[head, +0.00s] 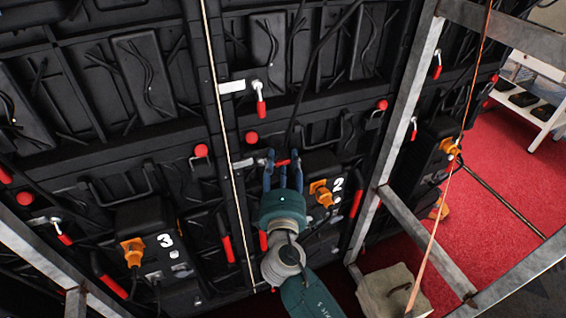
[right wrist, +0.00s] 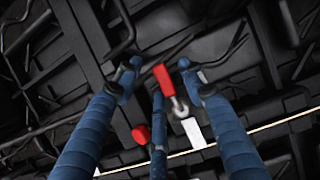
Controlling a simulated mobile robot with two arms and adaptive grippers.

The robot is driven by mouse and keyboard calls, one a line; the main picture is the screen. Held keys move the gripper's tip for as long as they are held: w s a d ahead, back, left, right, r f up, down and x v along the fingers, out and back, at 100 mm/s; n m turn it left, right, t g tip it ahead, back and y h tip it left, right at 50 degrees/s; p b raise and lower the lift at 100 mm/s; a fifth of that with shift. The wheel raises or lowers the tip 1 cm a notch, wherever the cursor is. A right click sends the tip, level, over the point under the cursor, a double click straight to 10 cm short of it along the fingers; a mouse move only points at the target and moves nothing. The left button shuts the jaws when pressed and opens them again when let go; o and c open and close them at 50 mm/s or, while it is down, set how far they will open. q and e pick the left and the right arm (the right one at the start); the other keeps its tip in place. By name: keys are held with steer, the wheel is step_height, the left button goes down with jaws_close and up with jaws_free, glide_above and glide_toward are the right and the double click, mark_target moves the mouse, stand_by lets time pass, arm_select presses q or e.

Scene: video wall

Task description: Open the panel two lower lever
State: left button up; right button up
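The lower lever (head: 283,162) by panel two has a red handle pointing right, roughly in line with its pale latch plate (head: 243,163). My right gripper (head: 283,160) is at this handle, with blue fingers on either side. In the right wrist view, the red handle (right wrist: 164,79) and its metal pivot (right wrist: 179,106) lie between the spread fingertips (right wrist: 160,78). The fingers look apart from it; exact contact is unclear. Panel two (head: 335,189) carries a white "2" on its black box. My left gripper is not in view.
An upper lever (head: 261,97) hangs with its red handle down. Panel three's box (head: 150,245) is at the lower left. Orange plugs (head: 320,193), cables and grey metal frame bars (head: 395,130) surround the work area. Red carpet (head: 500,170) lies at right.

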steer(key=s, duration=1.2)
steer(key=shift+a, duration=0.45)
step_height(320, 180, down, 25)
steer(key=s+g+y, duration=0.1)
steer(key=s+g, duration=0.2)
steer(key=g, duration=0.3)
steer(key=s+d+f+m+g, duration=0.2)
steer(key=s+d+f, duration=0.15)
steer(key=f, duration=0.45)
steer(key=s+d+f+m+g, duration=0.2)
steer(key=s+f, duration=0.3)
steer(key=f, duration=0.3)
steer(key=s+d+f+m+g, duration=0.2)
steer(key=s+d+f, duration=0.3)
steer(key=s, duration=0.5)
steer(key=s+d+f+m+g, duration=0.2)
steer(key=s+d+f+m, duration=0.2)
steer(key=s+f, duration=0.4)
steer(key=s+d+f+m+g, duration=0.3)
steer(key=s+d+f+m, duration=0.1)
steer(key=s, duration=0.8)
step_height(320, 180, down, 3)
steer(key=shift+s+d+r+m, duration=0.2)
steer(key=shift+s+d+m, duration=0.2)
steer(key=shift+d, duration=0.4)
